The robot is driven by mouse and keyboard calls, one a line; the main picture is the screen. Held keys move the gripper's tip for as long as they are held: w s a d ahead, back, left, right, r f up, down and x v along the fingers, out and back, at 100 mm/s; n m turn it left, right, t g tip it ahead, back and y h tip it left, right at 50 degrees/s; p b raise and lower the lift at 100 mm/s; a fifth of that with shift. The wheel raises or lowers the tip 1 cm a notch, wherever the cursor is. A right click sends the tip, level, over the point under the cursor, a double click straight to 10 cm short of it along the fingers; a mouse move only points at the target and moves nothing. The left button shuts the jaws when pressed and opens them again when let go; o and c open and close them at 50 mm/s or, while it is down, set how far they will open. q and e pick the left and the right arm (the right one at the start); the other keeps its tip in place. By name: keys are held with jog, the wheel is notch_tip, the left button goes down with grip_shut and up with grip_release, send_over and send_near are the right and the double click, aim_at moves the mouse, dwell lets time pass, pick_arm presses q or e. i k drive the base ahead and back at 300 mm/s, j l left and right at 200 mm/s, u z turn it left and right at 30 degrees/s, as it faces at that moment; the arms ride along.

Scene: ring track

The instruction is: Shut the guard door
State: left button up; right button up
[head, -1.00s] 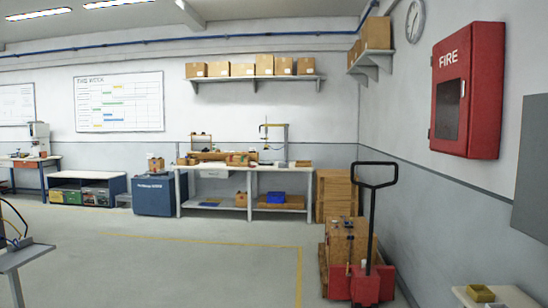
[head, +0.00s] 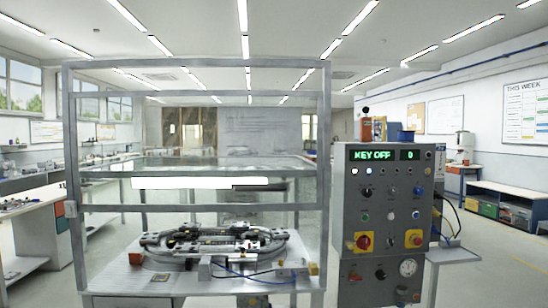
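A guard enclosure with a grey metal frame (head: 195,65) and clear panels stands straight ahead. Inside it, a dark oval ring track (head: 215,245) lies on a light metal table top (head: 118,282). Neither of my grippers is in view.
A grey control panel (head: 384,262) stands right of the enclosure; its green display (head: 372,155) reads "KEY OFF" and "0". A small side table (head: 452,254) with cables is beside it. Workbenches (head: 30,222) line the left. Open floor (head: 490,275) lies at right.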

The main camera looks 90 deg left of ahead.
aim_at(81, 208)
jog(key=u, duration=3.25)
